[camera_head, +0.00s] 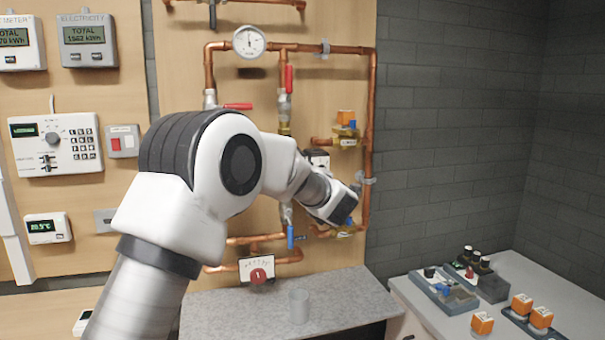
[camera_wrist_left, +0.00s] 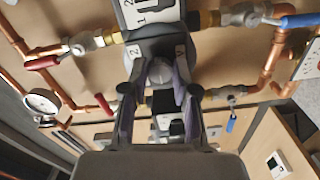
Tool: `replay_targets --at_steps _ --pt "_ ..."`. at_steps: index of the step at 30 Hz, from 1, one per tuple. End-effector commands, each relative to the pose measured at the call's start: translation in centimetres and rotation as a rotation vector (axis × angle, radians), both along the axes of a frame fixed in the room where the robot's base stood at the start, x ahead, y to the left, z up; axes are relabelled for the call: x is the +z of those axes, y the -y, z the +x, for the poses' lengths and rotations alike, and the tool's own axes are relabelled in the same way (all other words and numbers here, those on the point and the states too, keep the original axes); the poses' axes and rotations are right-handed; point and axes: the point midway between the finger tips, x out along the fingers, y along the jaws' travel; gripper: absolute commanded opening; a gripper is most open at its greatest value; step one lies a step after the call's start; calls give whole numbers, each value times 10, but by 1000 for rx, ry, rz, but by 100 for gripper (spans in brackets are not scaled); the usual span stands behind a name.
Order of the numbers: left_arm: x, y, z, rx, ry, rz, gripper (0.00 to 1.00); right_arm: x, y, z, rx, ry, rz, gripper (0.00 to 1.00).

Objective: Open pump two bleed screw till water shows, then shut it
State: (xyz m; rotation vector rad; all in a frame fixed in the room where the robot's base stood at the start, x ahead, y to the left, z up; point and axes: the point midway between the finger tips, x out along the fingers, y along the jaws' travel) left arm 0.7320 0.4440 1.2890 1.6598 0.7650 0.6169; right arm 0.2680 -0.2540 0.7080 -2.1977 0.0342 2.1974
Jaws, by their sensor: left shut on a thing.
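Pump two (camera_wrist_left: 150,50), a dark grey body with "2" labels, fills the top middle of the left wrist view. In the head view a white and black part of a pump (camera_head: 318,158) shows behind my left arm. The bleed screw (camera_wrist_left: 160,70) appears as a round grey knob on the pump's face. My left gripper (camera_wrist_left: 160,88) is shut on it, one finger on each side. No water is visible at the screw. My right gripper is not in view.
Copper pipes (camera_head: 369,110) run around the pump, with red-handled valves (camera_head: 238,106) and a blue-handled valve (camera_head: 290,238). A pressure gauge (camera_head: 249,42) is above. A clear glass (camera_head: 299,305) stands on the grey counter (camera_head: 345,300). Small parts lie on the right-hand bench (camera_head: 420,310).

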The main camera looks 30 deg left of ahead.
Motion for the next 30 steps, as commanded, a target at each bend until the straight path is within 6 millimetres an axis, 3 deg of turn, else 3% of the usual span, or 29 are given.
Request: replay_targets --at_steps 3,4,6,17,30 --pt "2 0 0 2 2 1 0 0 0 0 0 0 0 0" --pt "2 0 0 2 2 1 35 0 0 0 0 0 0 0" --pt "2 0 0 1 3 0 54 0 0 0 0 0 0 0" --pt "1 5 -3 -1 1 1 54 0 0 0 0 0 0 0" --pt "1 78 -67 -1 1 4 54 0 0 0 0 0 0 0"
